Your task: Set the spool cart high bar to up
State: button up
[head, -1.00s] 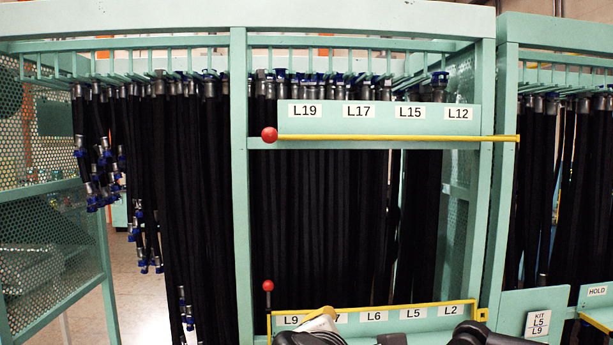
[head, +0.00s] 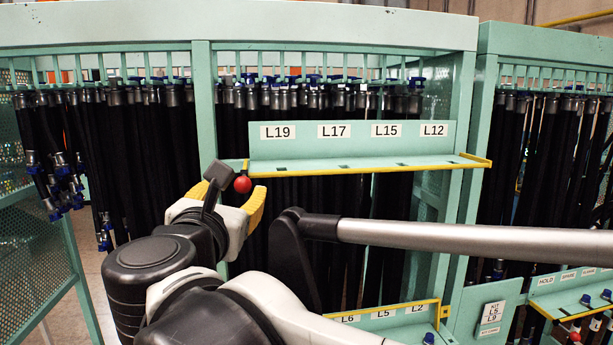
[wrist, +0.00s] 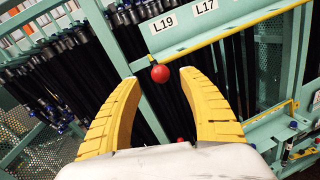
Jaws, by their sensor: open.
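The high bar (head: 370,170) is a yellow rod along the front edge of the upper green shelf, level under labels L19 to L12. Its red ball knob (head: 242,184) is at the bar's left end. The bar and the knob (wrist: 160,73) also show in the wrist view. My gripper (head: 230,190) is open, with yellow fingers at the knob. In the wrist view my gripper (wrist: 158,76) has the knob between its fingertips in the picture, with gaps on both sides. I cannot tell whether the knob is within the fingers or just beyond them.
A lower shelf (head: 385,325) with a yellow edge is partly hidden by my arm. Black hoses (head: 150,150) hang behind and left of the shelf. A green post (head: 204,110) stands by the knob. A second rack (head: 545,60) is at the right.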

aim_at(241, 187)
jog(key=shift+w+a+p, duration=0.1)
jog(key=shift+w+p, duration=0.25)
jog(key=shift+w, duration=1.95)
